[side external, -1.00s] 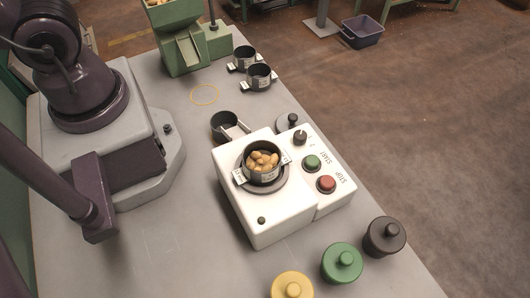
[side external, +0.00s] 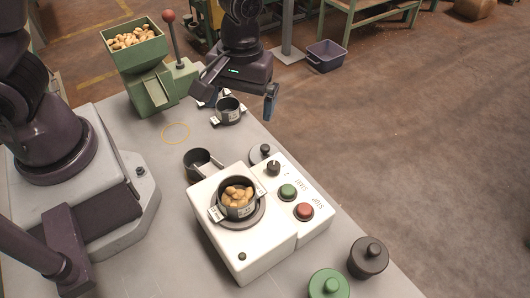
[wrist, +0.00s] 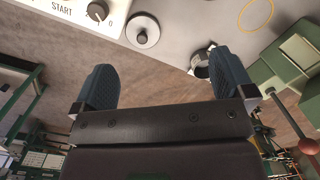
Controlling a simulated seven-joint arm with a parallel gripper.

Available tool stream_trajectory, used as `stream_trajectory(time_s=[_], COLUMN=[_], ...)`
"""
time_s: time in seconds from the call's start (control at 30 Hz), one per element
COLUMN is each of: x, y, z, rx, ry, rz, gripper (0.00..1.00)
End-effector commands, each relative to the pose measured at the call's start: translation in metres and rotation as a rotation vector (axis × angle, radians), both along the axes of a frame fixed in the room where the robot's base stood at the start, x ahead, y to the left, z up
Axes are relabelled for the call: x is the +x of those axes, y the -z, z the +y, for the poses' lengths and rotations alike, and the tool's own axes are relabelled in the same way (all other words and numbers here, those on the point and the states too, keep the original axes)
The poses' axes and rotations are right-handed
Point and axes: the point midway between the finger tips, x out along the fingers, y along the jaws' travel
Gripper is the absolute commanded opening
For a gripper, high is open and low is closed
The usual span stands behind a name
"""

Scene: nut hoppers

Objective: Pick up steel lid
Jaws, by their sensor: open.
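The steel lid (side external: 262,153) is a small grey disc with a dark knob. It lies flat on the table beside the white machine, partly hidden behind it in the side view. The lid also shows whole at the top of the wrist view (wrist: 142,30), beyond and between my fingers. The gripper is apart from the lid.
The white machine (side external: 230,258) carries a pot of nuts (side external: 237,205) and green and red buttons. A dark empty pot (side external: 197,162) stands beside it. A small pot (side external: 229,113) is under my gripper. The green hopper (side external: 152,88) stands behind. Black (side external: 368,262) and green (side external: 328,287) lidded canisters are in front.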

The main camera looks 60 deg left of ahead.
Motion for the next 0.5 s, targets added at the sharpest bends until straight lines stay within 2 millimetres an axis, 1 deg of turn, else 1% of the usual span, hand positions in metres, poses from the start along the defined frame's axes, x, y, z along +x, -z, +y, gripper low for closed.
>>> stream_trajectory(time_s=[0.03, 0.1, 0.13, 0.2, 0.3, 0.43, 0.5], x=[0.007, 0.017, 0.021, 0.031, 0.04, 0.042, 0.042], y=[0.018, 0.031, 0.034, 0.035, 0.032, 0.034, 0.04], z=[-0.002, -0.003, -0.003, -0.003, -0.005, -0.005, -0.005], rx=[0.029, 0.054, 0.058, 0.055, 0.042, 0.04, 0.042], ry=[-0.108, -0.267, -0.329, -0.463, -0.602, -0.696, -0.712], rz=[0.012, 0.0, -0.008, -0.039, -0.073, -0.08, -0.078], gripper=[1.0, 1.0, 1.0, 1.0, 1.0, 1.0, 1.0])
